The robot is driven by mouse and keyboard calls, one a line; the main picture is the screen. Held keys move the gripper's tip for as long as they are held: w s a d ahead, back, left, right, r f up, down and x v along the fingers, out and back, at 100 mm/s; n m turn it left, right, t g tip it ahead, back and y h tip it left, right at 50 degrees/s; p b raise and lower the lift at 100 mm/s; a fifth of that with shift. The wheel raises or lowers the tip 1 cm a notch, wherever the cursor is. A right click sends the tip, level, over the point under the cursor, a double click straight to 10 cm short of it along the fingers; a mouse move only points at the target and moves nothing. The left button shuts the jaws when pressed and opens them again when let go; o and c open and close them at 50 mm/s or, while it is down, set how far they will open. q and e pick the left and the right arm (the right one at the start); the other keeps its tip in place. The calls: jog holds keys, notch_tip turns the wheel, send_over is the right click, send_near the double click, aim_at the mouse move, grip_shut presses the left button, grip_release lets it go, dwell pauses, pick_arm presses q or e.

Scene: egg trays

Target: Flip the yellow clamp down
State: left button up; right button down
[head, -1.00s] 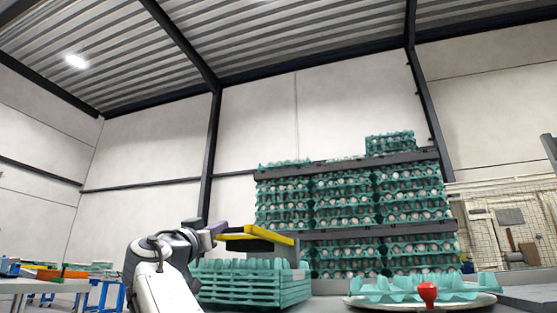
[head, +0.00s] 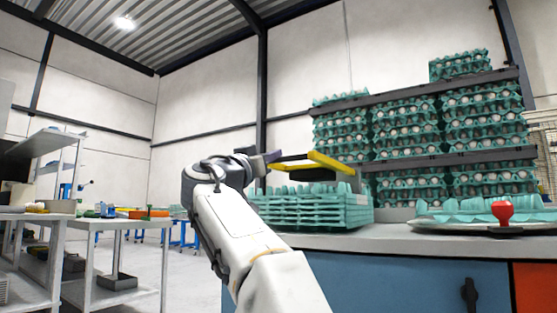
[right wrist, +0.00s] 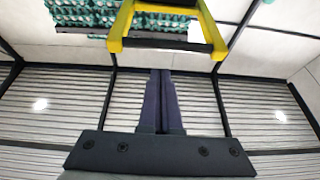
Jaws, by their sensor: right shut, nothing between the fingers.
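The yellow clamp (head: 329,160) stands out above the stack of empty green egg trays (head: 315,212) on the counter in the head view. A dark bar shows with it. In the right wrist view it is a yellow U-shaped frame (right wrist: 207,30) at the top, with a crossbar. My right gripper (head: 278,156) is just left of the clamp. Its two fingers (right wrist: 160,72) are together and empty, with their tips just below the crossbar in the wrist view. I cannot tell whether they touch it. My left gripper is not in view.
A red knob (head: 502,210) stands before a green tray on a round plate (head: 450,226) at the right. Shelves of filled egg trays (head: 405,150) rise behind the counter (head: 400,243). Metal tables (head: 85,222) stand at the left, with open floor between.

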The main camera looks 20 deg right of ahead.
pick_arm(q)
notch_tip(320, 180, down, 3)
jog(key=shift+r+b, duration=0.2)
jog(key=shift+b, duration=0.6)
pick_arm(e)
jog(key=f, duration=0.1)
jog(key=s+a+f, duration=0.1)
jog(key=a+f, duration=0.1)
jog(key=shift+s, duration=0.4)
